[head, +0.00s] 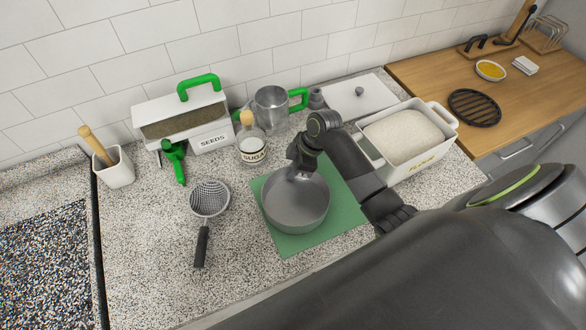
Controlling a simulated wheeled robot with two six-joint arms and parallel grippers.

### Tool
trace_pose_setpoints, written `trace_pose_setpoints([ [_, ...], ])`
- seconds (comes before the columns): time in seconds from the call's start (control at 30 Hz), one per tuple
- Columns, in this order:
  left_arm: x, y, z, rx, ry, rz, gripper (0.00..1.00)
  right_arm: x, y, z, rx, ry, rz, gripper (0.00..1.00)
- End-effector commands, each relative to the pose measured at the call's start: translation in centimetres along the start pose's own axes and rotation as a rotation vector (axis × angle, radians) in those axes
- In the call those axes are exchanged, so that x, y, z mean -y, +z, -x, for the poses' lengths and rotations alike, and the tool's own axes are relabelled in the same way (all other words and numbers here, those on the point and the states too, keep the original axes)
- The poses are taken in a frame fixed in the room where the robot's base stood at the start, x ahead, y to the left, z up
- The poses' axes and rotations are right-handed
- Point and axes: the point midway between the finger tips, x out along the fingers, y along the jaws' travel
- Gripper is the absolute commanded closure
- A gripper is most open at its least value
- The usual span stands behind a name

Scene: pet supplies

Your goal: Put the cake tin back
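The cake tin (296,211), a round grey metal pan, sits upright and empty over the green mat (287,245) in the middle of the counter. I cannot tell whether its base touches the mat. My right gripper (299,173) points down at the tin's back rim, with its fingertips at or over that rim. The fingers are small and dark, so I cannot tell whether they are closed on it. My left gripper is not in view.
A sieve (209,199) lies left of the mat. A sugar jar (252,147), a seeds box (205,135) and a metal sifter (271,106) stand behind. A flour box (412,145) stands right. The front-left counter is clear. My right arm covers the lower right.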

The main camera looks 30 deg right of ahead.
Motion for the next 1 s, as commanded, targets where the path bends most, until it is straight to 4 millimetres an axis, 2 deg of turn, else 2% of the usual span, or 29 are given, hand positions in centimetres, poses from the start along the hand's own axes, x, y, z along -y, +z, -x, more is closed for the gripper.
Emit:
trace_pose_setpoints([
  [0.17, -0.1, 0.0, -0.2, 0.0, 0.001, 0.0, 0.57, 0.0, 0.1, -0.2, -0.001, 0.0, 0.0, 1.0],
  [0.3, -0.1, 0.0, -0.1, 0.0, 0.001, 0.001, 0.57, 0.0, 0.1, -0.2, 0.0, 0.0, 0.0, 0.81],
  [0.37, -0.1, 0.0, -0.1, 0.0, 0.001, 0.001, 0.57, 0.0, 0.1, -0.2, 0.0, 0.0, 0.0, 0.75],
  [0.6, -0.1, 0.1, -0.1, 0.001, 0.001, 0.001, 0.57, 0.0, 0.1, -0.1, 0.0, 0.0, 0.0, 0.75],
  [0.77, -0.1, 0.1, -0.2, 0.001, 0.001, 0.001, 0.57, -0.1, 0.0, 0.6, -0.001, 0.004, 0.001, 0.75],
  [0.87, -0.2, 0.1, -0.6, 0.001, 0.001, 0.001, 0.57, -0.1, 0.1, 1.8, 0.0, 0.005, 0.002, 0.75],
  [1.0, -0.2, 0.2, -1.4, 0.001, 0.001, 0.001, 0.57, -0.2, 0.1, 4.4, 0.001, 0.007, 0.004, 0.75],
])
